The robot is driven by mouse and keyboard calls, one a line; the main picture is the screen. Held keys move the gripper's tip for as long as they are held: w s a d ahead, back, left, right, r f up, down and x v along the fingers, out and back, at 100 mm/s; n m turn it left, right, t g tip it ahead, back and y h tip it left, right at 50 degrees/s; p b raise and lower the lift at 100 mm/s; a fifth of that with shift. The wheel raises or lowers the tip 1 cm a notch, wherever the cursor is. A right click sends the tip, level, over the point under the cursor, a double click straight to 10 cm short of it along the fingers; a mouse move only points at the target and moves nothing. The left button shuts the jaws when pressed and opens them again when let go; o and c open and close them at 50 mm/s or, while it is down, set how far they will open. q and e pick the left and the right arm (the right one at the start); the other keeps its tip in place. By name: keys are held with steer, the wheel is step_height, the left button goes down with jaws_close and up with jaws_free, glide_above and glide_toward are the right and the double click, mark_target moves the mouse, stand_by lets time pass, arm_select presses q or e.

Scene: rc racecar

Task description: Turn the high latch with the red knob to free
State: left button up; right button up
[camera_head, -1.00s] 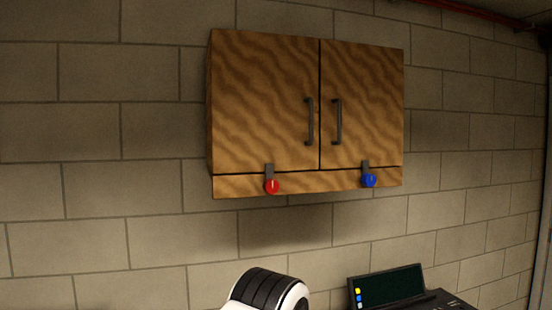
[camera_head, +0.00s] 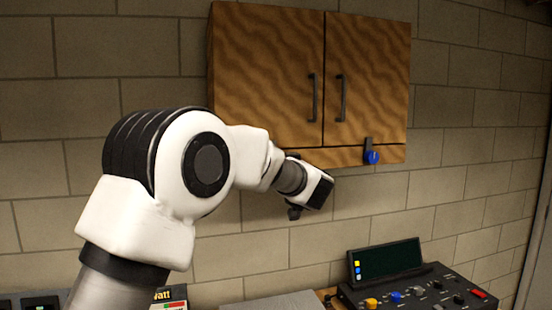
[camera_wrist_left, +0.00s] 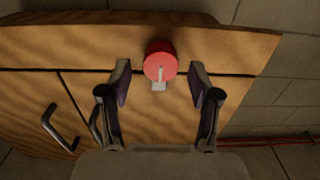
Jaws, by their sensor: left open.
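The latch with the red knob (camera_wrist_left: 160,66) is on the wooden cabinet's edge strip in the left wrist view, where the picture looks turned over. Its short grey bar (camera_wrist_left: 158,86) reaches across the seam onto a door. My left gripper (camera_wrist_left: 160,74) is open, with one finger on each side of the knob and a visible gap to both. In the head view my left gripper (camera_head: 310,190) is at the cabinet's lower edge, and my arm hides the red knob. Both cabinet doors (camera_head: 265,75) look shut. My right gripper is not in view.
A second latch with a blue knob (camera_head: 371,157) is on the same strip to the right. Dark handles (camera_head: 341,98) stand out from the doors. A control console (camera_head: 420,285) stands below right. The block wall (camera_head: 460,150) right of the cabinet is clear.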

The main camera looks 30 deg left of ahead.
arm_select(q)
steer(key=shift+x, duration=1.1)
steer(key=shift+s+d+r, duration=0.15)
steer(key=shift+s, duration=0.05)
steer(key=shift+c, duration=0.3)
steer(key=c, duration=1.1)
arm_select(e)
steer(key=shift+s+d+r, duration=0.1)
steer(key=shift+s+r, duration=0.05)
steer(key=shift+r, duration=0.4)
arm_select(q)
steer(key=shift+n, duration=0.4)
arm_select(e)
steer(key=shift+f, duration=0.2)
arm_select(q)
steer(key=n+b, duration=0.5)
steer(key=n, duration=0.3)
steer(key=n+b, duration=0.4)
steer(key=n, duration=0.4)
steer(key=shift+s+f+n+b, duration=0.1)
steer(key=shift+f+n+b, duration=0.1)
steer(key=shift+n+b, duration=0.2)
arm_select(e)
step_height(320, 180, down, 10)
arm_select(q)
steer(key=shift+r+n, duration=0.1)
steer(key=shift+n, duration=0.2)
